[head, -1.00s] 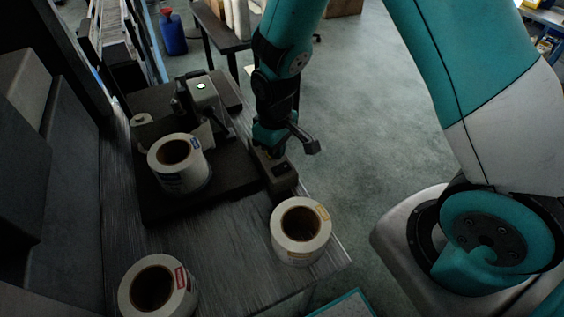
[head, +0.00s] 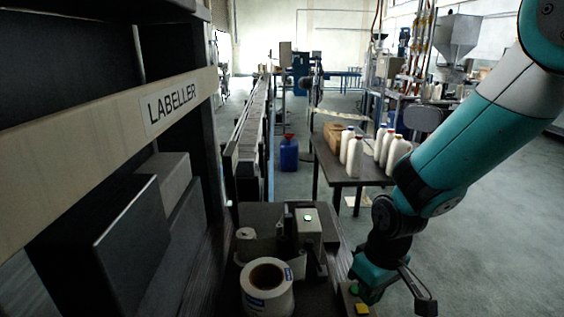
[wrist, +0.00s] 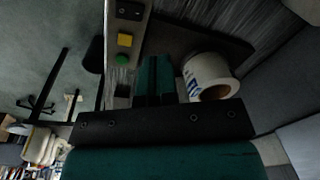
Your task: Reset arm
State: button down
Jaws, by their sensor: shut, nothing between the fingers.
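My gripper (wrist: 157,78) shows in the wrist view as two teal fingers closed together with nothing between them. In the head view my teal arm comes down from the upper right to the gripper end (head: 371,278), close to a button box at the bottom edge. That box shows in the wrist view (wrist: 113,75) with a yellow button (wrist: 124,40) and a green button (wrist: 122,58), left of the fingers. I cannot tell whether the fingers touch the box.
A white label roll (head: 254,299) stands on the labeller bench, with the labeller unit (head: 308,229) behind it. A dark shelf frame with a LABELLER sign (head: 172,103) is at left. A table with white bottles (head: 354,158) stands behind. Open floor (head: 470,250) lies at right.

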jog(key=s+a+r+n+y, duration=0.1)
jog(key=s+a+r+y, duration=0.1)
jog(key=s+r, duration=1.4)
jog(key=shift+s+a+r+y, duration=0.3)
jog(key=shift+r+y, duration=0.2)
jog(key=shift+r, duration=0.05)
